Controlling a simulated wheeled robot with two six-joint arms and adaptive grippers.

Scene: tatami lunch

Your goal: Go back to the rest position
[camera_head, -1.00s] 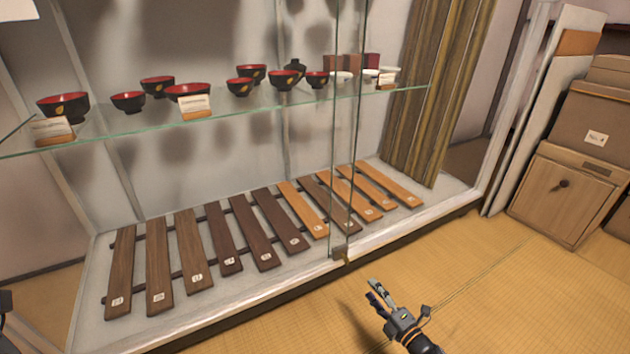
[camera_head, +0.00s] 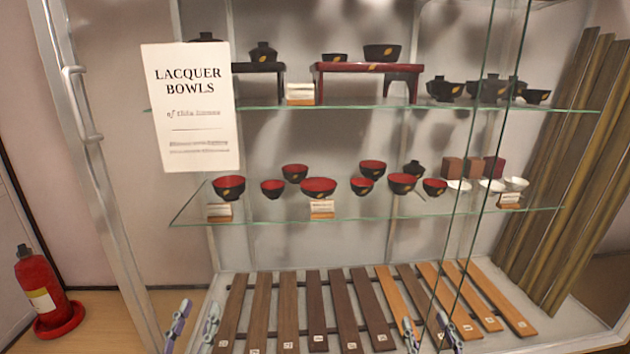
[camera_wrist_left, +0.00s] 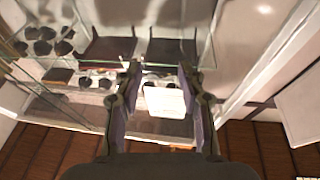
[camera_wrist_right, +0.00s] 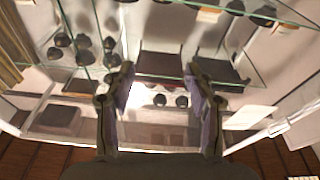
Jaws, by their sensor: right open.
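My left gripper (camera_head: 195,318) shows at the bottom left of the head view, its two fingers apart and upright in front of the cabinet's lower part. My right gripper (camera_head: 428,332) shows at the bottom right of centre, also with fingers apart. In the left wrist view, the left fingers (camera_wrist_left: 159,80) stand apart with nothing held between them; a white card is seen beyond. In the right wrist view, the right fingers (camera_wrist_right: 158,80) are apart and empty, with shelves beyond. The arms behind both grippers are out of the head view.
A glass display cabinet stands ahead, with a glass shelf (camera_head: 400,208) of red-and-black bowls (camera_head: 318,187) and wooden slats (camera_head: 288,312) below. A "LACQUER BOWLS" sign (camera_head: 195,108) hangs left. A red fire extinguisher (camera_head: 40,285) stands far left.

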